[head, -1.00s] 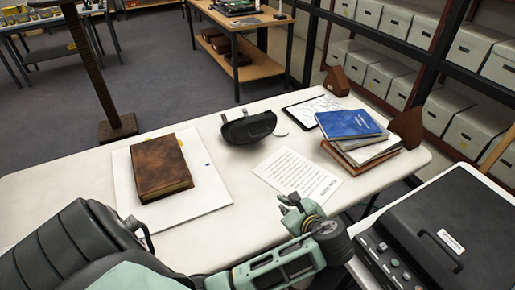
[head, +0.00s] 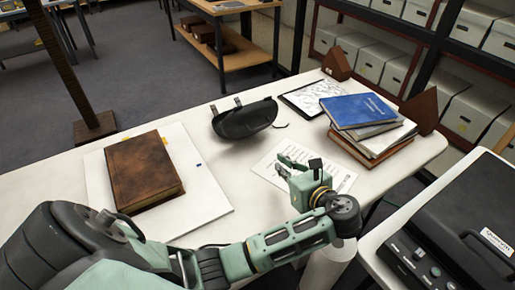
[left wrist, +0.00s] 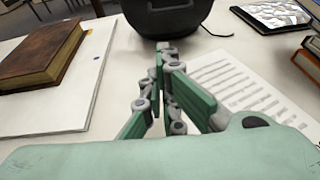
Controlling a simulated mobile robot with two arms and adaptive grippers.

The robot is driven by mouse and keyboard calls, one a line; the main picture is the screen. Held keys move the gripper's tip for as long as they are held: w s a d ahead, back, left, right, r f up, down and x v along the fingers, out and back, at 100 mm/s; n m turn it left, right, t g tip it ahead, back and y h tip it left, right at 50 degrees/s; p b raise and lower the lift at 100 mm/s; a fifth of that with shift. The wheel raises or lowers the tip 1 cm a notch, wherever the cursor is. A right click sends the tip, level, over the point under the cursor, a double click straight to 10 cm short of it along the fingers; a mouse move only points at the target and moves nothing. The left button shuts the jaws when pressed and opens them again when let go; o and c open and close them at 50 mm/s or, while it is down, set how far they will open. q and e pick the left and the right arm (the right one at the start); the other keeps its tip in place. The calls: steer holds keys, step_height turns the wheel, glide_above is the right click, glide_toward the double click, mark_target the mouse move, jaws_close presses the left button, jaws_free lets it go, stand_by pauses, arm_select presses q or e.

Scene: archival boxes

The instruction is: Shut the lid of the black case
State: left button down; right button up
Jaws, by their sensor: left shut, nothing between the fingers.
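The black case (head: 245,120) stands near the far middle of the white table, a rounded dark shell with two small tabs sticking up at its back edge. I cannot clearly tell how far its lid is open. Its lower front also shows at the top of the left wrist view (left wrist: 165,20), cut off by the frame. My left gripper (head: 284,168) is shut and empty over the printed sheet, nearer to me and right of the case, apart from it. In the left wrist view its fingers (left wrist: 166,50) point towards the case. My right gripper is not in view.
A brown book (head: 144,170) lies on a white board (head: 205,185) at left. A printed sheet (head: 335,177) lies under my left gripper. Stacked books (head: 362,112), a clipboard (head: 308,97) and brown wedges (head: 336,65) stand at right. A black machine (head: 465,225) fills the lower right.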

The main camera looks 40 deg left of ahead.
arm_select(q)
steer(key=x, duration=1)
steer(key=shift+w+a+r, duration=0.25)
steer(key=shift+a, duration=0.3)
steer(key=shift+w+a+r, duration=0.2)
steer(key=shift+w+a, duration=0.05)
steer(key=shift+a, duration=0.3)
steer(key=shift+w+a+r, duration=0.3)
steer(key=shift+a, duration=0.35)
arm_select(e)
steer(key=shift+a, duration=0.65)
arm_select(q)
steer(key=shift+r+p, duration=0.1)
steer(key=shift+p, duration=0.2)
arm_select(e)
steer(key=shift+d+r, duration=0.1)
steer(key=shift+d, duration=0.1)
